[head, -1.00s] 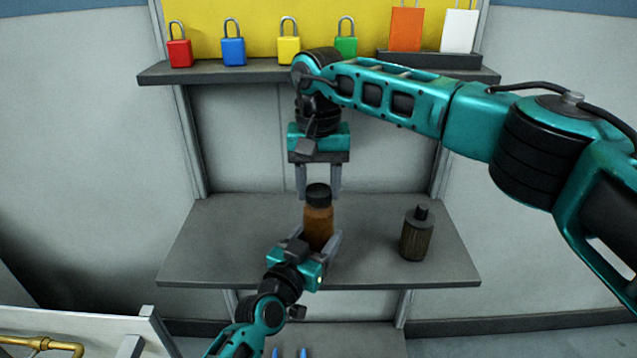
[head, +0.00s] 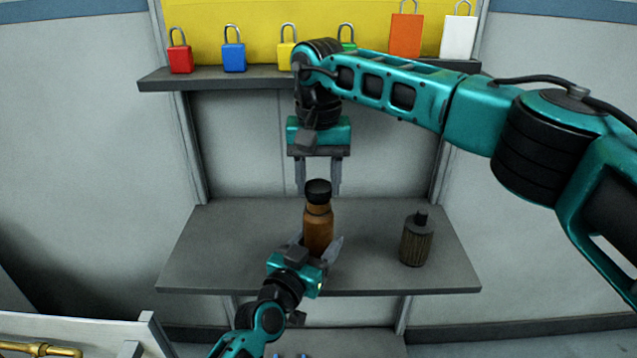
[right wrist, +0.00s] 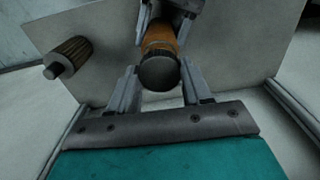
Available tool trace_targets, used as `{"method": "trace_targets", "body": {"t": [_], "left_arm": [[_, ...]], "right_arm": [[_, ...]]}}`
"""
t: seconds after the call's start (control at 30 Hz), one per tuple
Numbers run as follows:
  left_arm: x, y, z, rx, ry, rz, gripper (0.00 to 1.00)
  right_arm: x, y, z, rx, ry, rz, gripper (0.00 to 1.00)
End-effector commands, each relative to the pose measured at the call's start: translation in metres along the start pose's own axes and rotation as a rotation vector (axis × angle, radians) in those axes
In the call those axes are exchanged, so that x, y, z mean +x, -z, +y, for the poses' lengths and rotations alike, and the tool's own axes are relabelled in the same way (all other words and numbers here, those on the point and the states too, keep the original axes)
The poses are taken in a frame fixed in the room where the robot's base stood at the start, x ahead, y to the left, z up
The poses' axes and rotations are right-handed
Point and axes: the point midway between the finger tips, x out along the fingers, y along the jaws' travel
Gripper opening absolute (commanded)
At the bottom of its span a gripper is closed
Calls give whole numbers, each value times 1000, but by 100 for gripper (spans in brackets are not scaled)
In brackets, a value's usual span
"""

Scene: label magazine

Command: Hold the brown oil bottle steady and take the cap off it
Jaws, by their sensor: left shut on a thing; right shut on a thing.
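The brown oil bottle (head: 318,232) stands upright on the lower grey shelf. My left gripper (head: 318,249) is shut around its lower body from the front. The black cap (head: 318,190) sits at the top of the bottle, in line with it, with a little brown neck showing beneath. My right gripper (head: 318,187) points down from above and is shut on the cap. In the right wrist view the round cap (right wrist: 160,73) is between its two fingers, with the bottle (right wrist: 160,36) behind it. I cannot tell whether the cap is clear of the neck.
A dark ribbed bottle (head: 416,240) stands to the right on the same shelf (head: 220,250). The lower shelf's left side is clear.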

Motion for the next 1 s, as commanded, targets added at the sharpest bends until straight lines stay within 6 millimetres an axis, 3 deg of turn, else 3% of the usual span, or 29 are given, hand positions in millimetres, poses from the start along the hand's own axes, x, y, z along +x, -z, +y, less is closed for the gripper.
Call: {"method": "trace_targets", "body": {"t": [0.37, 0.7, 0.93, 0.97, 1.0], "left_arm": [[0, -1, 0, 0, 0, -1, 0], [0, -1, 0, 0, 0, -1, 0], [0, -1, 0, 0, 0, -1, 0], [0, -1, 0, 0, 0, -1, 64], [0, -1, 0, 0, 0, -1, 68]], "right_arm": [[-3, 0, 0, 0, 0, 0, 12], [-38, 0, 0, 1, 0, 2, 12], [-41, 0, 0, 0, 0, 0, 12], [-41, 0, 0, 0, 0, 0, 12], [-41, 0, 0, 0, 0, 0, 12]]}}
